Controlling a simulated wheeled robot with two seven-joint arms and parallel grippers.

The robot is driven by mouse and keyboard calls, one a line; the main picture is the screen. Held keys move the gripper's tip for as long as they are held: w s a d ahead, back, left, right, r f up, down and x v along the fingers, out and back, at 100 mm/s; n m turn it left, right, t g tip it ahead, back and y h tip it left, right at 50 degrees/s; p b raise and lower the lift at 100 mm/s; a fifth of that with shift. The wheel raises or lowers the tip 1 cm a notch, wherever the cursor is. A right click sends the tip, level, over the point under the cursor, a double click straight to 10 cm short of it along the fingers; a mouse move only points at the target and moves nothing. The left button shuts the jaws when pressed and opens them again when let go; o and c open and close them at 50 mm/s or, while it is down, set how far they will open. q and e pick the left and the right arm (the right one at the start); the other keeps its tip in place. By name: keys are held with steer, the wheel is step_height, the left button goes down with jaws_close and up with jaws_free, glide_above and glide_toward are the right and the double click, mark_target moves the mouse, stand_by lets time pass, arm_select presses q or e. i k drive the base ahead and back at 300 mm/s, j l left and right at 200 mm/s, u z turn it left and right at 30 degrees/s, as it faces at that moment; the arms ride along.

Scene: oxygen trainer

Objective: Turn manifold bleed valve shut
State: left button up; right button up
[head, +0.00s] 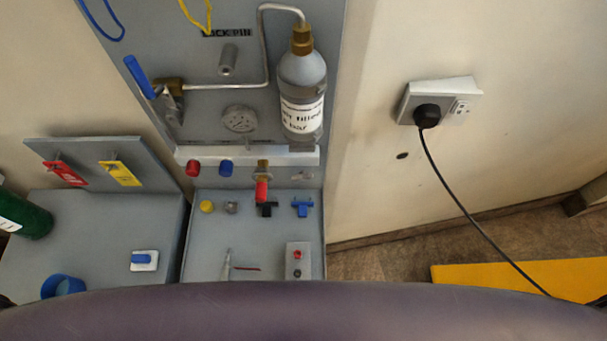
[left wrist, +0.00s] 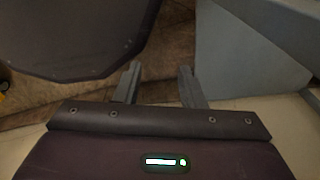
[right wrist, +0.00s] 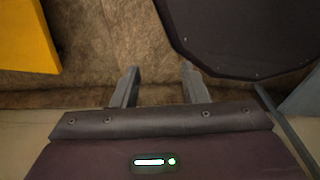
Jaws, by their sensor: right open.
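A brass valve with a red handle (head: 262,188) sits below the manifold rail (head: 300,157) in the head view, its handle pointing down. A second valve with a blue lever (head: 139,77) is at the panel's upper left, joined to a bent metal pipe (head: 225,86). I cannot tell from markings which is the bleed valve. A grey labelled cylinder (head: 302,85) and a gauge (head: 239,119) are on the panel. My left gripper (left wrist: 158,80) and right gripper (right wrist: 159,80) show only in their wrist views, fingers apart and empty, over the floor, away from the panel.
A grey bench (head: 110,225) with a blue cup (head: 62,286) stands left, a shelf (head: 215,255) with small parts below the panel. A black cable (head: 470,215) runs from a wall socket (head: 440,97). A yellow board (head: 530,277) lies on the floor at right.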

mark_target(302, 176)
steer(key=k+l+u, duration=0.2)
steer(key=l, duration=0.15)
steer(key=k+l+u, duration=0.45)
steer(key=l, duration=0.25)
steer(key=i, duration=0.1)
